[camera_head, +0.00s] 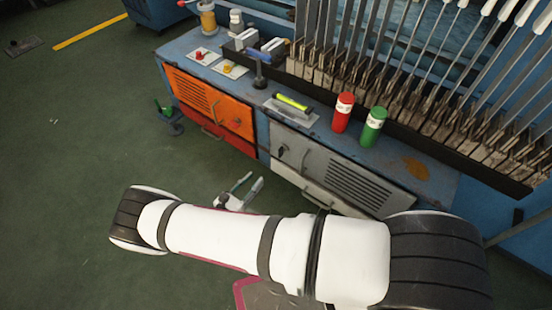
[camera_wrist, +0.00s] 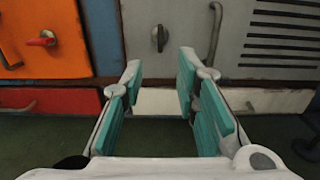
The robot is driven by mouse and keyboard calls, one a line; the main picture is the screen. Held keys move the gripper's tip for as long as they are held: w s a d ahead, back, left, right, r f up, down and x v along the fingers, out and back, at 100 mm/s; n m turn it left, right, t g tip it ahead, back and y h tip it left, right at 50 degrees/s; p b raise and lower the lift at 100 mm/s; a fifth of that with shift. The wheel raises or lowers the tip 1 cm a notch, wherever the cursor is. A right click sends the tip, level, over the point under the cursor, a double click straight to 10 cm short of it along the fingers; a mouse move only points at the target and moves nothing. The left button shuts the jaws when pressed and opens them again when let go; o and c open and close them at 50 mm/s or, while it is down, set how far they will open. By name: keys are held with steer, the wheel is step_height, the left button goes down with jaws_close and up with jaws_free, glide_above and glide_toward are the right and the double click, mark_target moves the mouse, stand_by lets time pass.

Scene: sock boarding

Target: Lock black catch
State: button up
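The black catch (camera_wrist: 159,38) is a small dark knob on the grey cabinet door, and its handle stands about vertical in the wrist view. In the head view the black catch (camera_head: 281,151) shows small near the left edge of the grey door (camera_head: 330,165). My gripper (camera_wrist: 160,66) is open and empty. Its teal-padded fingers stand either side of the line to the catch, a little below it in the wrist view and apart from it. In the head view my gripper (camera_head: 243,185) is in front of the cabinet, partly hidden by my arm.
An orange door (camera_head: 205,100) with a red catch (camera_wrist: 42,39) is to the left. A curved metal handle (camera_wrist: 215,35) is right of the black catch. Red (camera_head: 342,112) and green (camera_head: 373,127) cans stand on the bench. Green floor is open at left.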

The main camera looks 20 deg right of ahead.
mark_target(279, 154)
steer(key=b+x, duration=0.2)
steer(key=x, duration=1.1)
steer(key=shift+w+d+b, duration=0.2)
steer(key=shift+d+b, duration=0.1)
steer(key=shift+b, duration=0.05)
jaws_close()
